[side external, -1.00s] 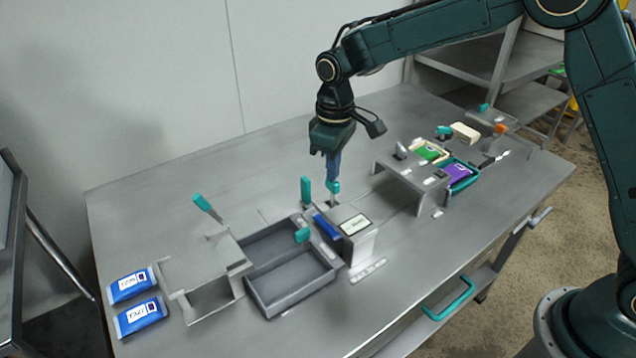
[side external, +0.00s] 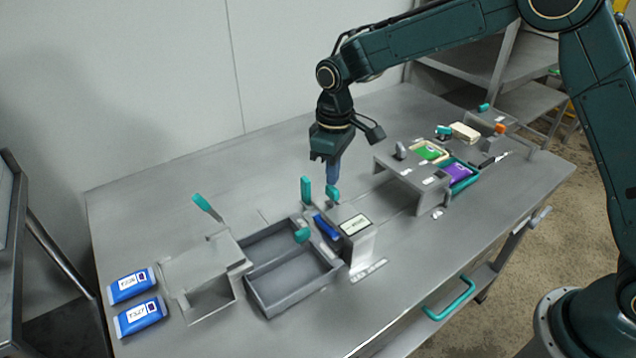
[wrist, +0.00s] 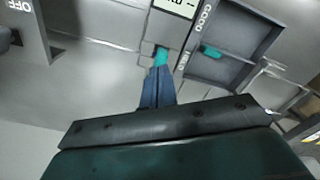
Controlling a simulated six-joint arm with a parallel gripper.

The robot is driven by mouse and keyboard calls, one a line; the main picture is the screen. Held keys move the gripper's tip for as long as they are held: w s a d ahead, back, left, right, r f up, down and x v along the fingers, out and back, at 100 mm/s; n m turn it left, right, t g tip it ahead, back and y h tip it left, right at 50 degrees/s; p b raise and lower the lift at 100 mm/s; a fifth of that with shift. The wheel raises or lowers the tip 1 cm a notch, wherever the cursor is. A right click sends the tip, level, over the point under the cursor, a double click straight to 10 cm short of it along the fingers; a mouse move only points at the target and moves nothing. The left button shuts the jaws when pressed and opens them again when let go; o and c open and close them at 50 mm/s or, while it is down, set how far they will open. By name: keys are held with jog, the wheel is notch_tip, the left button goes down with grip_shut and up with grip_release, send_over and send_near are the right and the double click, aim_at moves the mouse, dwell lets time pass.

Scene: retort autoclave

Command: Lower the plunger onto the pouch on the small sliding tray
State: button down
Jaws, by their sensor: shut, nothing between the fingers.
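My gripper (side external: 332,182) points down with its blue-grey fingers shut and empty. The fingertips are right at the top of the teal knob of the plunger (side external: 332,194), apparently touching it. The knob also shows just beyond the fingertips in the wrist view (wrist: 161,57). A blue pouch (side external: 326,227) lies in the narrow slot beside the labelled block (side external: 355,224), just in front of the plunger. The lower end of the plunger and its contact with the pouch cannot be made out. The small sliding tray under the pouch is mostly hidden.
A grey two-part bin (side external: 292,292) with teal handles stands left of the block. Two blue labelled pouches (side external: 132,285) (side external: 141,316) lie at the table's left. The table behind is clear.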

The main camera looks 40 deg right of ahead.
jog(key=shift+r, duration=0.15)
notch_tip(320, 180, up, 7)
dwell(0.9)
dwell(0.4)
jog(key=s+d+r+m+t, duration=0.1)
jog(key=s+d+r+m, duration=0.1)
jog(key=s+d+r, duration=0.35)
jog(key=s+d+r+m+t, duration=0.1)
jog(key=s+d+r+t, duration=0.15)
jog(key=s+r, duration=0.5)
jog(key=s+d+f+m+t, duration=0.1)
jog(key=s+d+f, duration=0.1)
jog(key=s, duration=0.7)
jog(key=s+d+f+m+t, duration=0.1)
jog(key=s+d+m, duration=0.1)
jog(key=s, duration=0.7)
jog(key=shift+d+f, duration=0.35)
jog(key=shift+d, duration=0.4)
